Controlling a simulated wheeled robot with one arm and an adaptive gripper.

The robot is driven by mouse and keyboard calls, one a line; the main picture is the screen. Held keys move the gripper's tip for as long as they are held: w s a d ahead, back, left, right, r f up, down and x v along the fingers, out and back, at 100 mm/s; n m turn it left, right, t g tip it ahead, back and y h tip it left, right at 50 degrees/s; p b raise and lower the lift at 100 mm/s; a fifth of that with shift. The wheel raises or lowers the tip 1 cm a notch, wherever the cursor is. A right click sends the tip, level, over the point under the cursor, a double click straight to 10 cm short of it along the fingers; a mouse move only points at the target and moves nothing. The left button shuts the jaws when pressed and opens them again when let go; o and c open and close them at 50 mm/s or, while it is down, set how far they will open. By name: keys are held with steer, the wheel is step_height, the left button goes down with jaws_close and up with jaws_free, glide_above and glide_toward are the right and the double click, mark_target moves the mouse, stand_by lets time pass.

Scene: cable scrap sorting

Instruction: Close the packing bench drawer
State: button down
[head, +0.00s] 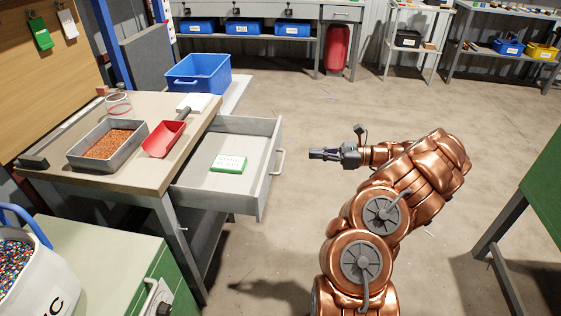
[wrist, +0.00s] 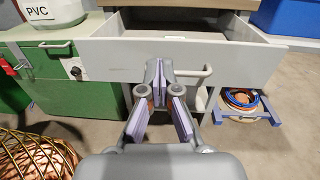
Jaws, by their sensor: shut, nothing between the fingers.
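The packing bench (head: 150,180) stands at the left in the head view. Its grey drawer (head: 235,190) is pulled well out to the right, with a handle (head: 279,162) on its front. A green-and-white box (head: 228,164) lies inside it. In the wrist view the drawer front (wrist: 105,60) faces me, and its handle (wrist: 197,77) is just right of my fingertips. My gripper (head: 312,154) is shut and empty, to the right of the drawer front. It also shows in the wrist view (wrist: 158,70), pointing at the drawer front; I cannot tell whether it touches.
A tray of copper granules (head: 107,143) and a red scoop (head: 164,138) are on the benchtop. A blue bin (head: 199,77) stands behind the bench. A green cabinet (head: 105,250) with a PVC container (head: 35,275) is at the front left.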

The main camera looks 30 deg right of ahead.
mark_target(271, 152)
steer(key=shift+m+t+h, duration=0.3)
steer(key=shift+m+t, duration=0.2)
steer(key=shift+m, duration=0.1)
steer(key=b+x, duration=0.1)
steer(key=x, duration=0.2)
steer(key=f+b+x, duration=0.1)
steer(key=x, duration=0.3)
steer(key=f+x, duration=0.1)
steer(key=x, duration=0.3)
steer(key=shift+w+d+b, duration=0.25)
steer(key=shift+w+b, duration=0.15)
steer(key=shift+w, duration=0.05)
